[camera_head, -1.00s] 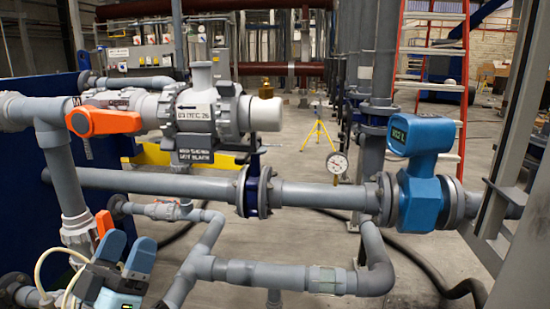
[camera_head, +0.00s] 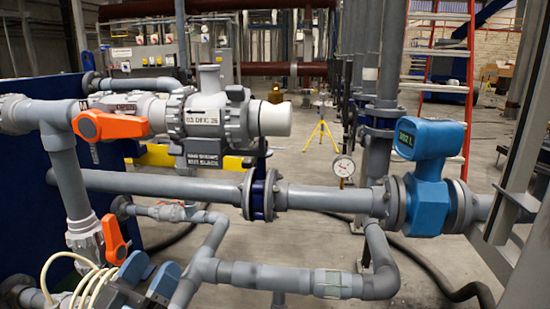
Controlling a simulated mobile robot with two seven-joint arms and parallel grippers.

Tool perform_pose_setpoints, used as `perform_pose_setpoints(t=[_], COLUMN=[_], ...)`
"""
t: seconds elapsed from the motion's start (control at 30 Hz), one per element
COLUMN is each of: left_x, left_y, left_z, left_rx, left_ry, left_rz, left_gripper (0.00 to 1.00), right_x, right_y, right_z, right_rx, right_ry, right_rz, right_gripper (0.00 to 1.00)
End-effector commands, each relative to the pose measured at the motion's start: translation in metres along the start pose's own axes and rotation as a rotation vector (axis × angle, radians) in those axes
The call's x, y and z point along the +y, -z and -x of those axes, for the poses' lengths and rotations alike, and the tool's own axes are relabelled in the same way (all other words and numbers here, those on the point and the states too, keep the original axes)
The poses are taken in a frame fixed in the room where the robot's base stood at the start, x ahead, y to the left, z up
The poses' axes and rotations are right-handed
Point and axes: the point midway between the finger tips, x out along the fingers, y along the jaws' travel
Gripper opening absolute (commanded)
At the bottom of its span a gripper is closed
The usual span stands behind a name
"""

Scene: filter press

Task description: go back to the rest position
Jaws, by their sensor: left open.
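My left gripper (camera_head: 148,277) is at the bottom left of the head view, with two blue fingers apart and nothing seen between them. Pale cables run over its wrist from the left. It shows in front of the grey pipework, to the right of and below the lower orange valve handle (camera_head: 114,238), and appears apart from it. The larger orange handle (camera_head: 110,126) is on the upper valve, further up. The bottom of the gripper's arm is cut off by the picture edge. My right gripper is not in view.
A grey pipe (camera_head: 150,183) crosses to a blue flow meter (camera_head: 427,175), with a round gauge (camera_head: 343,166) beside it. A lower grey pipe (camera_head: 290,277) runs right of my gripper. A blue panel (camera_head: 30,190) stands left. Behind are a yellow tripod (camera_head: 321,130) and red ladder (camera_head: 440,50).

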Motion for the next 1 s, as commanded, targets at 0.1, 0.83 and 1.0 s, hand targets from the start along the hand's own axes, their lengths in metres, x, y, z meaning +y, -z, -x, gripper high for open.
perform_pose_setpoints(t=[0.1,0.83,1.0], left_x=[0.006,0.007,0.022], left_y=[0.003,-0.218,-0.26], left_z=[0.001,0.202,0.283], left_rx=[-0.013,-0.798,-1.028], left_ry=[-0.007,0.18,0.197], left_rz=[-0.003,-0.095,-0.113], left_gripper=[0.72,0.72,0.72], right_x=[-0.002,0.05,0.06], right_y=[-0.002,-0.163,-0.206], right_z=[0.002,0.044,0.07], right_rx=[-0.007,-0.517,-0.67], right_ry=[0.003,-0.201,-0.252], right_rz=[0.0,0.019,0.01], right_gripper=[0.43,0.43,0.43])
